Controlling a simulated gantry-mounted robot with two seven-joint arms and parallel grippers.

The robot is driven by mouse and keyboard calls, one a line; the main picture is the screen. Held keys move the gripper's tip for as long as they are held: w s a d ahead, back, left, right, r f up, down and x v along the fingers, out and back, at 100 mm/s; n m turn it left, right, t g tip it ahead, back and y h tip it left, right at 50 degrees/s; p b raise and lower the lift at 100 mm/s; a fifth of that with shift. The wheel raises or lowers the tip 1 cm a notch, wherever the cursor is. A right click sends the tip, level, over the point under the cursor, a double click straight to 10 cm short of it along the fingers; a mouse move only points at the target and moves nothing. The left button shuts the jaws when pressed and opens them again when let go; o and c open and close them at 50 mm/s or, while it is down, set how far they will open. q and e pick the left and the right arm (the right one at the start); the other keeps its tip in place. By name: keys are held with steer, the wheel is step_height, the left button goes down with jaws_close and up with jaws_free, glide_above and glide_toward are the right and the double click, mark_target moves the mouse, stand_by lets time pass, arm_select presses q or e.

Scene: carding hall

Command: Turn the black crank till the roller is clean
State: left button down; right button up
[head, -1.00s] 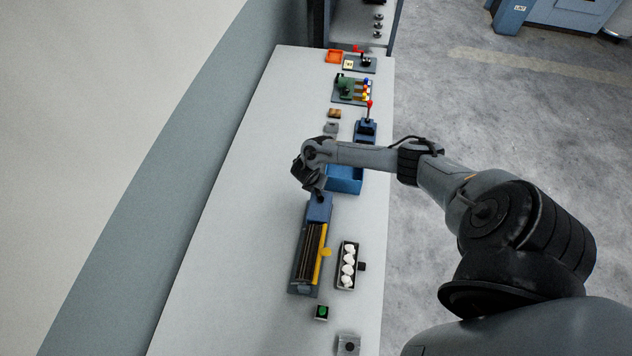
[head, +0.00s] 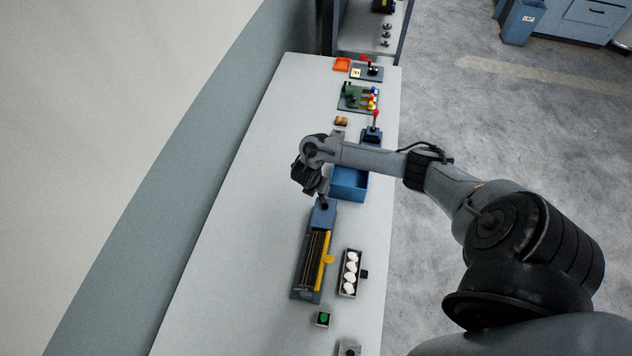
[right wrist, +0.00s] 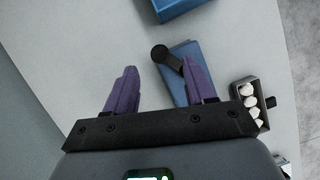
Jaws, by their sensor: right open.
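The carding machine has a blue housing (head: 323,214) and a long dark roller (head: 312,258) with brownish stripes and a yellow bar (head: 325,262) along its right side. The roller's surface is too small to judge how clean it is. The black crank (right wrist: 172,61) sits at the end of the blue housing, its round knob toward the upper left in the right wrist view. My right gripper (right wrist: 160,67) is open, its purple fingers apart. In this view the knob appears between the fingertips; I cannot tell whether they touch it. My left gripper is not in view.
A black tray (head: 341,284) with several white tufts stands right of the machine, near a green-topped button box (head: 323,319). A blue bin (head: 350,184) stands behind it, beneath my right arm. A red-knobbed lever (head: 375,115) is farther back. The table's left side is bare.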

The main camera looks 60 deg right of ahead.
steer(key=shift+p+v, duration=0.35)
steer(key=shift+v, duration=1.7)
steer(key=shift+a, duration=0.1)
